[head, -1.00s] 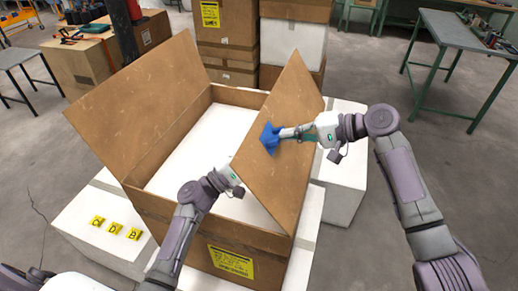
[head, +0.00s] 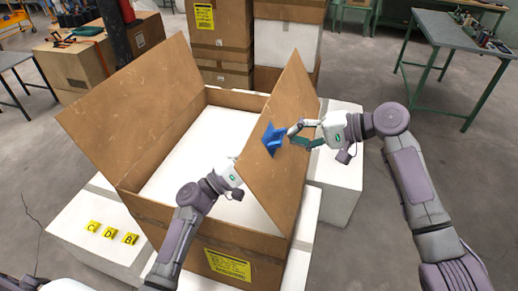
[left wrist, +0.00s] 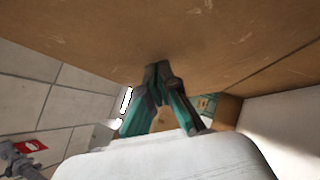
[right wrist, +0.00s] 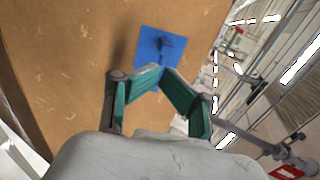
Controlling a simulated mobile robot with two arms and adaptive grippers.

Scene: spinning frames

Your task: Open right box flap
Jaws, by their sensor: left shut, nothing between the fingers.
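A large open cardboard box (head: 180,224) stands in the middle of the head view.
The left flap (head: 130,115) stands raised, tilted outward. White blocks (head: 335,170) lie around the box, the left one with yellow letter tags (head: 112,233). Stacked cartons (head: 222,45) stand behind. A green-legged table (head: 462,38) is at the back right. The floor on the right is clear.

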